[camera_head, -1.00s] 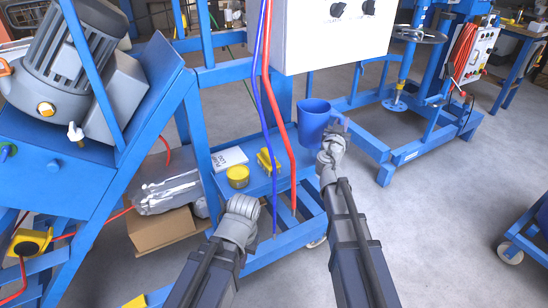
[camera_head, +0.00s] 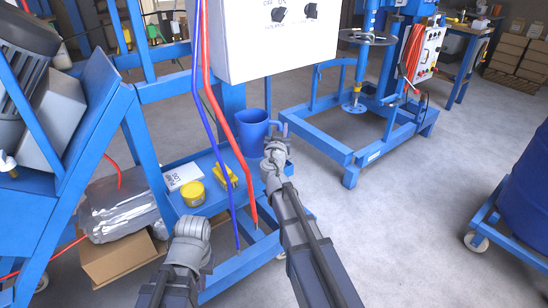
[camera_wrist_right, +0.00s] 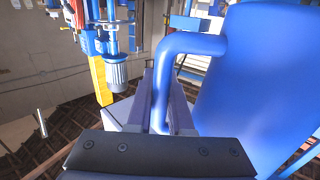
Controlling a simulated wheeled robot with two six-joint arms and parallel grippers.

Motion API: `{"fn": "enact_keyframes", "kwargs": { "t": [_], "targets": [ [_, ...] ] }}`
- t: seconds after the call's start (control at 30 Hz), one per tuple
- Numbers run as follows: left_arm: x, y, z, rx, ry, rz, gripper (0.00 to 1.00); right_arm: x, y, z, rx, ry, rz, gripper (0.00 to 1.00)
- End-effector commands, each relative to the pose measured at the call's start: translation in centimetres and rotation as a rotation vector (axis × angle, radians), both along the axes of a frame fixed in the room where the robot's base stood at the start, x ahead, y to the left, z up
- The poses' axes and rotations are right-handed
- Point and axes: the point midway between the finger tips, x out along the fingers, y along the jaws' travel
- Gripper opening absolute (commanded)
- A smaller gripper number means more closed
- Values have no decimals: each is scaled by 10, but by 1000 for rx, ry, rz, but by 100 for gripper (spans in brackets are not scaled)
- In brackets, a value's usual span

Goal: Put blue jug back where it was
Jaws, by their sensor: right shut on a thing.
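The blue jug (camera_head: 251,131) stands upright by the right end of the blue shelf (camera_head: 222,203), under the white control box. I cannot tell whether its base touches the shelf. My right gripper (camera_head: 276,150) is at the jug's right side, shut on its handle. In the right wrist view, the handle (camera_wrist_right: 181,48) runs down between the two jaws (camera_wrist_right: 163,105), and the jug's body (camera_wrist_right: 262,85) fills the right side. My left gripper (camera_head: 191,229) is in front of the shelf, apart from the jug. Its jaws are not clear.
A yellow tin (camera_head: 193,193), a yellow tool (camera_head: 224,175) and a white sign (camera_head: 183,176) lie on the shelf. A blue drum (camera_head: 529,185) stands right; the floor between is free.

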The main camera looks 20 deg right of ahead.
Motion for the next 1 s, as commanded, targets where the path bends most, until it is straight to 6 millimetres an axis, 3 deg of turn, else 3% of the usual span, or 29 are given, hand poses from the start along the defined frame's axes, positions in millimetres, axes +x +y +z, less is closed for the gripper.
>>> {"fn": "enact_keyframes", "kwargs": {
  "t": [0.03, 0.2, 0.47, 0.83, 1.0],
  "targets": [
    [0, 0, -16, 1, 0, 0, 0, 0, 0, -17, 0, 0, 0, 0],
    [0, 1, -41, 6, -2, -2, 0, 0, 0, -41, 0, 0, 0, 0],
    [1, 2, -44, 8, -2, -2, 0, 0, 0, -44, 0, 0, 0, 0],
    [1, 1, -82, 7, -4, -8, 0, 0, 0, -82, 0, 0, 0, 0],
    [1, 1, -80, 6, -3, -9, 0, 0, 0, -80, 0, 0, 0, 0]
  ]
}}
